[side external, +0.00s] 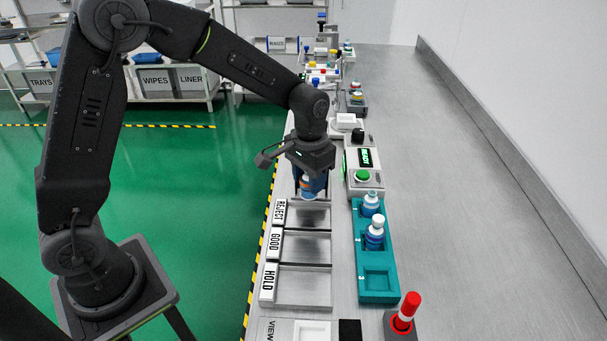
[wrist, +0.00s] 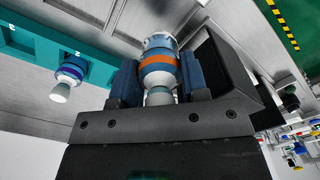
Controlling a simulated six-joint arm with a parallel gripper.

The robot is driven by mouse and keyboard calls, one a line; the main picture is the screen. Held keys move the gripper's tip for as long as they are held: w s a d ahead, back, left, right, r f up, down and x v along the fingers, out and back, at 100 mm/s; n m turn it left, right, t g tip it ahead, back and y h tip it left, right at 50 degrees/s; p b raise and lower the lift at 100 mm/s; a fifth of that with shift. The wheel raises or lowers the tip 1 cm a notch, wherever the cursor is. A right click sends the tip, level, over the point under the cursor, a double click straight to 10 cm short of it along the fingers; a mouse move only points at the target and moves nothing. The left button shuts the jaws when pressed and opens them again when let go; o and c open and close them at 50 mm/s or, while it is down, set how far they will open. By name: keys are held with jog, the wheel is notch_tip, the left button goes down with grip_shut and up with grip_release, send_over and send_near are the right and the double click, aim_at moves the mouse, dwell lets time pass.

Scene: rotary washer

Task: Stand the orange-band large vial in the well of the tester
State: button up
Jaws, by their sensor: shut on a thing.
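My gripper (side external: 311,188) is shut on the orange-band vial (side external: 308,183). It holds the vial over the REJECT tray end of the bench, left of the tester. In the wrist view the vial (wrist: 158,65) has a blue body, an orange band and a pale cap, and sits between the two blue finger pads of the gripper (wrist: 160,80). The tester (side external: 365,168) is a pale box with a dark lit display and a green button. A dark round part (side external: 357,136) stands at its far end; I cannot tell whether that is the well.
A teal rack (side external: 377,262) in front of the tester holds two white-capped vials (side external: 370,204) (side external: 375,233); its nearest well is empty. Metal trays labelled REJECT, GOOD and HOLD (side external: 305,250) lie left of it. The right bench is clear.

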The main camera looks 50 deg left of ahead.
notch_tip(320, 180, up, 11)
jog(key=shift+r, duration=0.15)
jog(key=w+a+m, duration=0.4)
jog(key=a+m, duration=0.8)
jog(key=m, duration=0.2)
jog(key=w+a+m, duration=0.3)
jog(key=a+m, duration=0.8)
jog(key=m, duration=0.2)
jog(key=w+d+f, duration=0.2)
jog(key=d+f, duration=0.1)
jog(key=f, duration=0.1)
jog(key=w+d+f, duration=0.3)
jog(key=f, duration=0.1)
jog(key=w+d+f, duration=0.2)
jog(key=d+f, duration=0.1)
jog(key=f, duration=0.1)
jog(key=shift+w+d+f, duration=0.15)
jog(key=shift+f, duration=1.95)
jog(key=shift+f, duration=0.1)
